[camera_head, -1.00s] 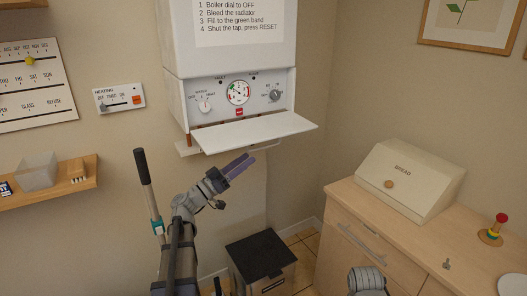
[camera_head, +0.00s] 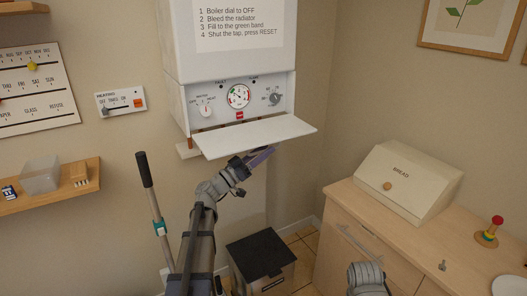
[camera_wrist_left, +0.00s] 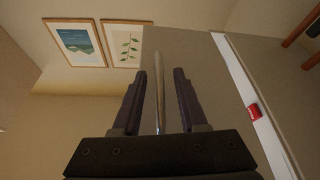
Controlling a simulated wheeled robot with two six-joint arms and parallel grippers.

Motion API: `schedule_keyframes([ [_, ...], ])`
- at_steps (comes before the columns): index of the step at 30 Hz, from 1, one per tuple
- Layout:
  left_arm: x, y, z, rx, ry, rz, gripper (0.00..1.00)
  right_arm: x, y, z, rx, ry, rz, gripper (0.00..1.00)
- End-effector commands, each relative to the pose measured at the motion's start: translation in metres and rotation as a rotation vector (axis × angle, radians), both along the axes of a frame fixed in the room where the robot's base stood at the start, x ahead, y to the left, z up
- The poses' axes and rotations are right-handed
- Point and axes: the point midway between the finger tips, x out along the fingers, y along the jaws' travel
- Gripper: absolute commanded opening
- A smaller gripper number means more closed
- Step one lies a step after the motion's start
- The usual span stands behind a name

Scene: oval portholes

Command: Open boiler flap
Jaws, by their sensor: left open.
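The boiler (camera_head: 233,45) hangs on the wall. Its white flap (camera_head: 235,138) sticks out below the dial panel (camera_head: 222,100), hinged down and nearly level. My left gripper (camera_head: 262,157) is open just under the flap's front edge in the head view. In the left wrist view the open left gripper (camera_wrist_left: 158,85) has a thin pale strip (camera_wrist_left: 159,60) between its fingers; I cannot tell if it is the flap's edge or a bar, or if a finger touches it. The panel's red button (camera_wrist_left: 253,110) shows at the right there. Of my right arm only a link shows.
A shelf (camera_head: 50,190) with small items is on the left wall. A dark-lidded bin (camera_head: 262,255) stands on the floor below the boiler. A counter (camera_head: 350,195) with a bread box (camera_head: 410,180) is at the right.

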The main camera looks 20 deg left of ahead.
Motion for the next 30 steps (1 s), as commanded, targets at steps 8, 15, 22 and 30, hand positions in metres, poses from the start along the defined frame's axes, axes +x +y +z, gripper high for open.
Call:
schedule_keyframes([
  [8,-0.0002,0.0001,-0.0001,0.0,0.0,0.0,0.19,0.0,0.0,-0.0001,0.0,0.0,0.0,0.5],
  [15,-0.0002,0.0002,-0.0001,0.0,0.0,0.0,0.0,0.0,0.0,-0.0001,0.0,0.0,0.0,0.5],
  [22,-0.0002,0.0002,-0.0001,0.0,0.0,0.0,0.0,0.0,0.0,-0.0001,0.0,0.0,0.0,0.5],
  [30,-0.0001,0.0003,-0.0001,0.0,0.0,0.001,0.0,0.0,0.0,-0.0001,0.0,0.0,0.0,0.5],
])
